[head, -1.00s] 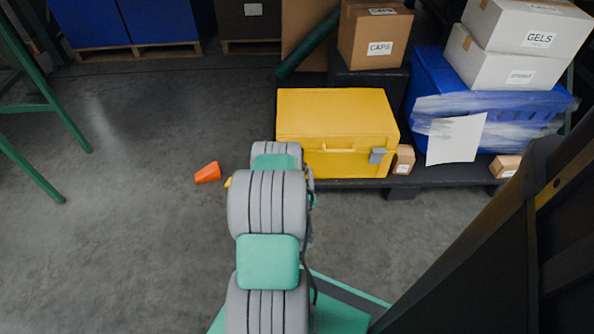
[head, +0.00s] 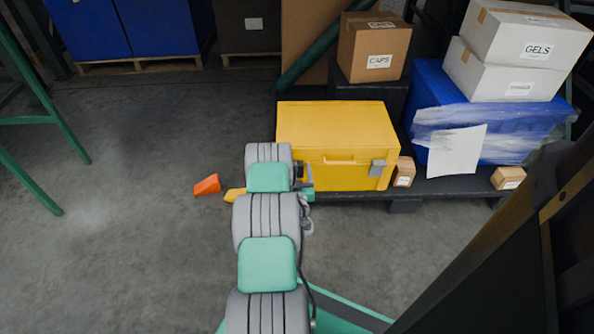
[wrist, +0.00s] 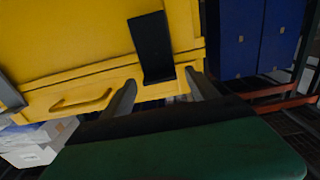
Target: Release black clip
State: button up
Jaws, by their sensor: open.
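The yellow tote (head: 338,124) sits on a dark pallet, with its lid down. The black clip (wrist: 152,45) shows on the tote in the wrist view, flat against the yellow face and reaching the lid seam. In the head view my arm hides it. My gripper (wrist: 159,78) is open and empty, its two fingers apart on either side of the clip's lower end in the picture. I cannot tell whether they touch it. A grey clip (head: 377,169) is on the tote's front right. The tote's handle (wrist: 82,102) shows left of my fingers in the wrist view.
Small cartons (head: 404,172) stand right of the tote. A wrapped blue tote (head: 432,82) with white boxes (head: 505,72) on it is at the right. An orange wedge (head: 207,185) and a yellow piece (head: 235,194) lie left of my arm. Left floor is mostly clear.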

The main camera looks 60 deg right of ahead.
jog(key=shift+c, duration=0.2)
grip_shut()
dwell(0.6)
